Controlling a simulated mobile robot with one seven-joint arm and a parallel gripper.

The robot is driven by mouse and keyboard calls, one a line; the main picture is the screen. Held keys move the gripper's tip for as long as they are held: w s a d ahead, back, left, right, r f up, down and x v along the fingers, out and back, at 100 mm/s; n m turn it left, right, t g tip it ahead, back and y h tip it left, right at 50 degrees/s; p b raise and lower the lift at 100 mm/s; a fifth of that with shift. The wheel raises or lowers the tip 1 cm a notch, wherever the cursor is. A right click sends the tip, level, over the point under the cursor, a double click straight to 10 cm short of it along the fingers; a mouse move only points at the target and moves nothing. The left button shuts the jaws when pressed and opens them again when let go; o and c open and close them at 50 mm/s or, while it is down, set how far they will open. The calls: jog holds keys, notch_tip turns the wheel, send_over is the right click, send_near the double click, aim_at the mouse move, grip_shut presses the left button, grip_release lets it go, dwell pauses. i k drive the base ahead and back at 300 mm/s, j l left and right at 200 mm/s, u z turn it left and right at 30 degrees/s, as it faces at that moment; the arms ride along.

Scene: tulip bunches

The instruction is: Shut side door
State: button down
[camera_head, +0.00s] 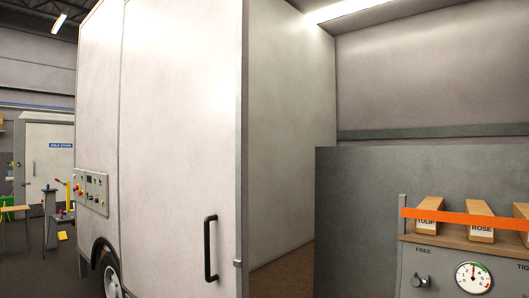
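A pale side door (180,140) fills the middle-left of the head view, on the side of a white vehicle body. A black vertical bar handle (210,248) is mounted low near its right edge. A small latch-like piece (237,263) sits on that edge. To the right of the edge an opening shows a pale inner wall (290,130) and a brown floor (283,273), so the door appears to stand open. My gripper is not in view.
A dark grey panel (355,210) stands at the right. Before it is a cabinet (425,262) with a gauge (473,277), a knob and boxes behind an orange strap (465,218). A control panel (91,190) and wheel (112,279) are at left.

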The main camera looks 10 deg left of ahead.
aim_at(183, 201)
jog(key=u, duration=1.25)
